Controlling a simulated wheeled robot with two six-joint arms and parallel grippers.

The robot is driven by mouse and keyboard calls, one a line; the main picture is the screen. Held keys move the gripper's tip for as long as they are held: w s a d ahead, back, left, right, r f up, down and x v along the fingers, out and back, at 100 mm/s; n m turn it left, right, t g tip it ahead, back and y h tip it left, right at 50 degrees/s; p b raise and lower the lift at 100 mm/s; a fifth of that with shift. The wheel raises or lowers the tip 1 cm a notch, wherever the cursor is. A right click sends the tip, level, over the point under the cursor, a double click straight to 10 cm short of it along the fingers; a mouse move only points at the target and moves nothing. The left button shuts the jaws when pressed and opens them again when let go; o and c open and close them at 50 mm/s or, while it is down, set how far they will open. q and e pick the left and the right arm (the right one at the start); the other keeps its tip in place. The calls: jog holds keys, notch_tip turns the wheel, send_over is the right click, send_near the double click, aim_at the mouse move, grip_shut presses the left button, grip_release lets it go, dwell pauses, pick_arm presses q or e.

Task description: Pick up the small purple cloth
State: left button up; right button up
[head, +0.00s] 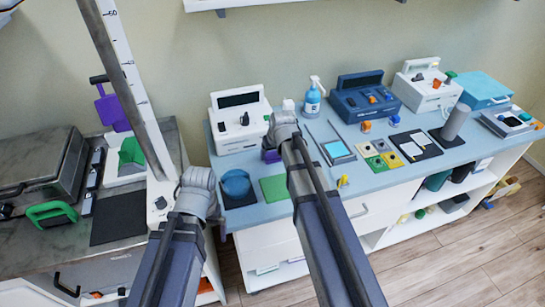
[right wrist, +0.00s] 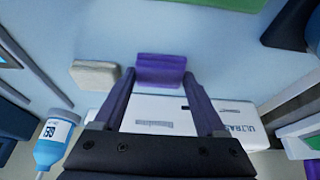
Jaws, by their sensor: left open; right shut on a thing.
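The small purple cloth (right wrist: 160,68) lies between the fingertips of my right gripper (right wrist: 160,82) in the right wrist view; the gripper is shut on it. In the head view a bit of the purple cloth (head: 271,156) shows beside my right arm, over the blue bench top, in front of the white ultrasound device (head: 240,122); the rest is hidden by the arm. I cannot tell whether the cloth touches the bench. My left gripper (head: 199,188) is open, left of the bench's front edge; its fingers are hard to make out.
A blue round pot (head: 236,183) and a green mat (head: 274,188) lie close to the cloth. A spray bottle (head: 312,97) stands behind my right arm. A pale block (right wrist: 95,75) lies beside the cloth. A tall scale column (head: 130,90) rises at the left.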

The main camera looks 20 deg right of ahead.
aim_at(274, 156)
pick_arm(q)
notch_tip(274, 156, up, 10)
jog(key=p, duration=1)
pick_arm(e)
notch_tip(274, 156, up, 10)
pick_arm(q)
jog(key=shift+d, duration=0.15)
pick_arm(e)
jog(key=shift+d, duration=0.15)
